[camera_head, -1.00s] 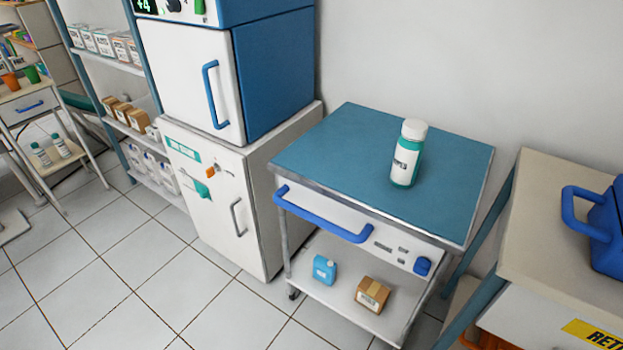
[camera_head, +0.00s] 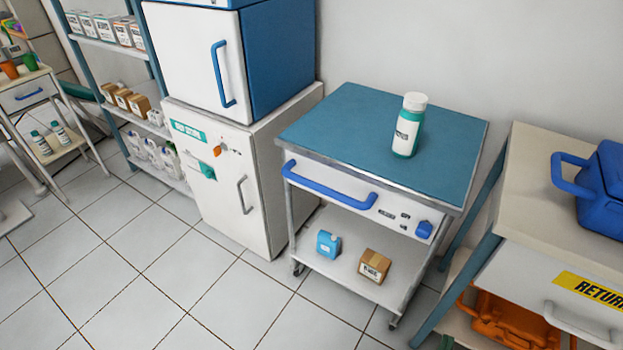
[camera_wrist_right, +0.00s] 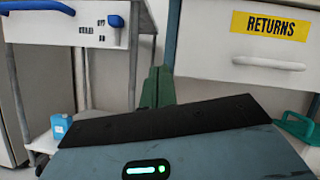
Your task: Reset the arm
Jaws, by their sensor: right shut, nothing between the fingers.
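My right gripper (camera_wrist_right: 157,86) shows in the right wrist view, with its dark green fingers together beyond the black edge of its blue-grey body. Nothing is seen between the fingers. It points toward the gap between the cart and the returns table, apart from both. A white-capped green bottle (camera_head: 408,126) stands upright on the blue top of the cart (camera_head: 340,125) in the head view, with no gripper at it. I cannot make out either gripper clearly in the head view. My left gripper is not in view.
The returns table (camera_head: 540,215) stands at the right with a blue case (camera_head: 603,195) on top and an orange crate (camera_head: 510,320) below. A blue jug (camera_head: 328,244) and a small carton (camera_head: 374,266) sit on the cart's lower shelf. A white cabinet (camera_head: 215,190) is left. Tiled floor in front is clear.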

